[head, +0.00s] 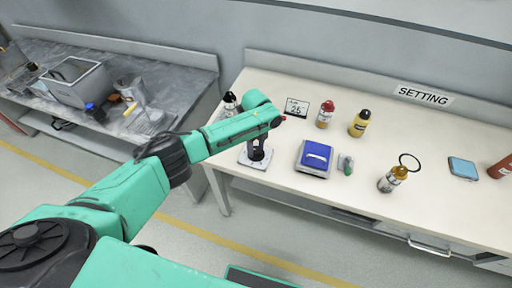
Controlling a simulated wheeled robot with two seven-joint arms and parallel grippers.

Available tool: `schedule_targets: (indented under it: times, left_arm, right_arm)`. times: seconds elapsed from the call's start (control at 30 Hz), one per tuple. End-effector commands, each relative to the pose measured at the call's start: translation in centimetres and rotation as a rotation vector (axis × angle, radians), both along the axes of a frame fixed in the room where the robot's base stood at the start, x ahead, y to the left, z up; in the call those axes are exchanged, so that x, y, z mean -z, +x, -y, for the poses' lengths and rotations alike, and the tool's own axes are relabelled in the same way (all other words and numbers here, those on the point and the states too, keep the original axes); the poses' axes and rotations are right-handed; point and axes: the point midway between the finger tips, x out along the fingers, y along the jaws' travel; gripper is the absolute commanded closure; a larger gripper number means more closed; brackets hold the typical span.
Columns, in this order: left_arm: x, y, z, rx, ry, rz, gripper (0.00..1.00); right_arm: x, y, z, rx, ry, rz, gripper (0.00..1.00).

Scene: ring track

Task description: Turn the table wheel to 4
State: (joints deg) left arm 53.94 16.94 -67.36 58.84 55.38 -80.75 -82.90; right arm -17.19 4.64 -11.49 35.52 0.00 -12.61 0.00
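My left arm reaches in from the lower left over the cream table. Its dark gripper (258,152) points down over a small pale plate (247,162) near the table's front left edge. The gripper and forearm cover most of what is on this plate, so I cannot make out a wheel, its numbers or its setting. The fingers are too small and dark to tell whether they are open or shut. A small black-framed card (296,108) with writing stands just behind the plate. My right gripper is not in view.
On the cream table (440,210) are a blue-topped scale-like box (315,157), a green-grey item (346,165), red-capped (325,114) and yellow (360,123) bottles, and an amber bottle (393,179) near a dark ring (410,162). A "SETTING" sign (423,95) is behind. A grey bench (190,85) stands left.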

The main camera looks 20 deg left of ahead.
Motion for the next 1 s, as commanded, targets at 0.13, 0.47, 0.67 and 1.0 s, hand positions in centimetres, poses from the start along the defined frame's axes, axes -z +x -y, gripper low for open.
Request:
schedule_targets:
  times: [0.13, 0.47, 0.67, 1.0]
  left_arm:
    - [0.0, 0.0, 0.0, -0.001, 0.001, -0.001, 1.0]
    - [-0.1, 0.0, -0.1, -0.061, 0.002, -0.001, 1.0]
    - [-0.2, 0.0, 0.0, -0.177, 0.001, -0.001, 1.0]
    - [-0.2, 0.0, 0.0, -0.484, 0.001, -0.001, 1.0]
  right_arm:
    - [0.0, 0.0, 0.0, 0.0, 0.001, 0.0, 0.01]
    - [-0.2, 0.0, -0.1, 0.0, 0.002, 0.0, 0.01]
    - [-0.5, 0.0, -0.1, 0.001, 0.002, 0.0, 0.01]
    - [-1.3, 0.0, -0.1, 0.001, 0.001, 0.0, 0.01]
